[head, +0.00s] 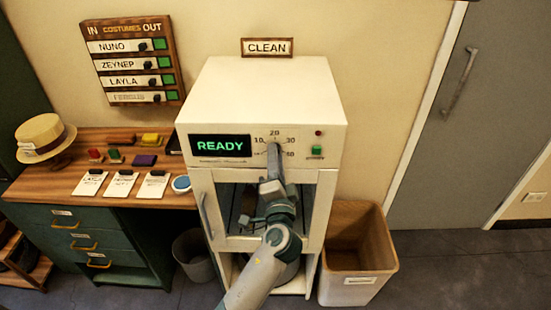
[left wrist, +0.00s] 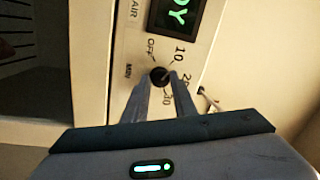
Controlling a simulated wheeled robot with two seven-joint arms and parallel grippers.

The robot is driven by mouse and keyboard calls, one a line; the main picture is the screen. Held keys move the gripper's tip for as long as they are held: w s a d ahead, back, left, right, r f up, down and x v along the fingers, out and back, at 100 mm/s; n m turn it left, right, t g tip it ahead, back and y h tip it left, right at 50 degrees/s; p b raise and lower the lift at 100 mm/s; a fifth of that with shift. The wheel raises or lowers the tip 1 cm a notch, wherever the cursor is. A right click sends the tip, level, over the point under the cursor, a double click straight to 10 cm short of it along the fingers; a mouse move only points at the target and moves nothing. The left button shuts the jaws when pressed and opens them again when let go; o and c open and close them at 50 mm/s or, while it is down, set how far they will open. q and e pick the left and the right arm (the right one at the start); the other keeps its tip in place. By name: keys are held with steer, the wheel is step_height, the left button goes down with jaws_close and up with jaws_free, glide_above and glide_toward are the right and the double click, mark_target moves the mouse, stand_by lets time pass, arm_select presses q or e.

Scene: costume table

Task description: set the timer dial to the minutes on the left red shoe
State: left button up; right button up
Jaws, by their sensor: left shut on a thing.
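The timer dial is a small dark knob (left wrist: 159,76) on the white cabinet's front panel, with a printed scale around it. In the left wrist view, OFF, 10, 20 and 30 are readable. Its pointer direction is not clear, and in the head view my gripper covers the knob. My left gripper (head: 274,152) is at the panel, its fingers shut on the dial from both sides. No red shoe can be made out, and no minutes marking on a shoe is readable. My right gripper is out of view.
The white cabinet (head: 262,88) shows READY on its display (head: 221,146) and has a green button (head: 316,149). A wooden desk (head: 50,182) with cards and a straw hat (head: 42,135) stands left.

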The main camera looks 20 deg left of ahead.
arm_select(q)
steer(key=o, duration=1)
steer(key=shift+o, duration=0.2)
steer(key=shift+s+d, duration=0.1)
steer(key=b+v, duration=0.5)
steer(key=v, duration=1.2)
steer(key=shift+s, duration=0.1)
